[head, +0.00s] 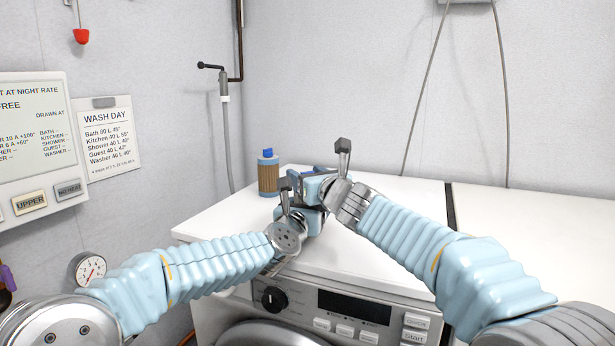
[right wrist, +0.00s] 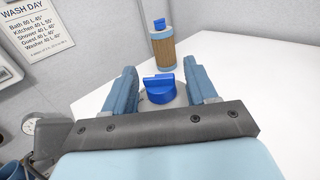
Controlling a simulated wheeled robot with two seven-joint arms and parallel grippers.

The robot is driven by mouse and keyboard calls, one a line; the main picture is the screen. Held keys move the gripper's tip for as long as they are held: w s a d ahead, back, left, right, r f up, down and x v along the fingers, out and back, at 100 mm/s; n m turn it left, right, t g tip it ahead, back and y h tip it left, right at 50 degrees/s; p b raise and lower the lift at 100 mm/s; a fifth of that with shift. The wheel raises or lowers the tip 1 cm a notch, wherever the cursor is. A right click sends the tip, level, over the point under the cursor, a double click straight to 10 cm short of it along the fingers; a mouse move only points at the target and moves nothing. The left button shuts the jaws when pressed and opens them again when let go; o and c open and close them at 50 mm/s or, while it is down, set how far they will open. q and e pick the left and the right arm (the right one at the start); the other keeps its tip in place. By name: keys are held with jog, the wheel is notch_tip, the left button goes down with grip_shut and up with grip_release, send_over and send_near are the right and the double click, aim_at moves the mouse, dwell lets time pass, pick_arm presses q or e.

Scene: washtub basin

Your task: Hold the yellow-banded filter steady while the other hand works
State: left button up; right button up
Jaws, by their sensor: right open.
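A filter with a blue cap and brown ribbed body (head: 268,176) stands upright on the white machine top; it also shows at the top of the right wrist view (right wrist: 164,48). A second blue cap (right wrist: 160,90) sits between the spread fingers of my right gripper (right wrist: 159,68), with visible gaps to both. Its body is mostly hidden below, and I see no yellow band on either item. In the head view my right gripper (head: 311,187) is beside my left gripper (head: 312,216). The left gripper's fingers are largely hidden, so its opening cannot be told.
The washing machine's white top (head: 400,212) is clear on the right. Its front has a dial (head: 271,299) and buttons. A hose (head: 226,130) hangs on the wall behind, a gauge (head: 88,269) is at left, and a wash-day sign (head: 107,138) is on the wall.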

jog(key=shift+c, duration=0.5)
jog(key=c, duration=0.8)
jog(key=shift+a+f+m+h, duration=0.15)
jog(key=shift+m+h, duration=0.25)
jog(key=shift+h, duration=0.1)
jog(key=shift+c, duration=0.2)
jog(key=shift+m+t+h, duration=0.3)
jog(key=shift+t+h, duration=0.1)
jog(key=shift+h, duration=0.1)
jog(key=shift+d, duration=0.2)
jog(key=o, duration=0.9)
jog(key=shift+o, duration=0.2)
